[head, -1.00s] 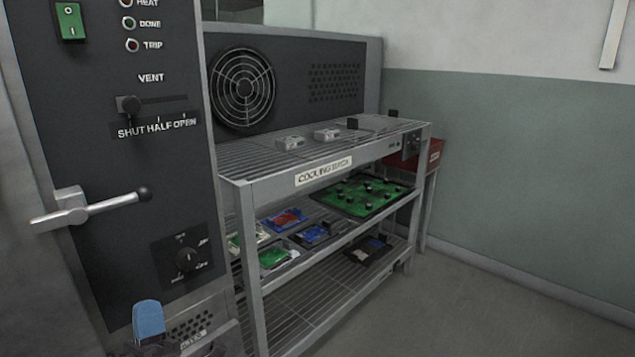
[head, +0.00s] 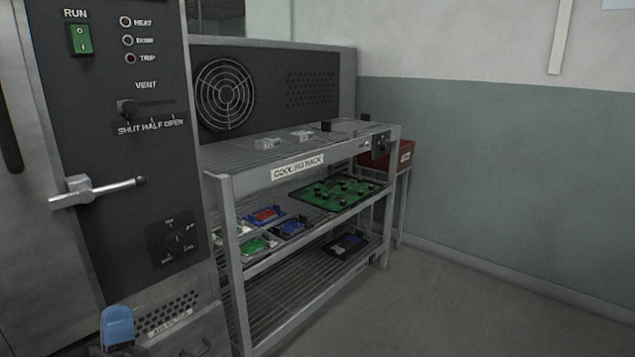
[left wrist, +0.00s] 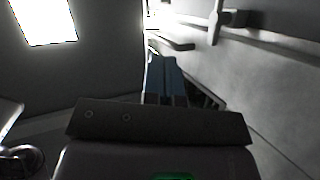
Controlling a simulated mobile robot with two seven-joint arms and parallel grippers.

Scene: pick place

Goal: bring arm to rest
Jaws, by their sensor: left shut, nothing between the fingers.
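My left gripper (head: 117,326) shows at the bottom left of the head view, low in front of the oven's grey front panel. In the left wrist view its two blue fingers (left wrist: 165,78) lie side by side, closed together with nothing between them. Part of my arm shows below it at the lower edge of the head view. My right gripper is in neither view.
The oven panel (head: 130,207) with its lever handle (head: 98,190) stands close at the left. A cooling rack (head: 298,168) holds several circuit boards, including a large green one (head: 335,192). A red bin (head: 384,156) stands behind it. The floor (head: 470,310) at right is clear.

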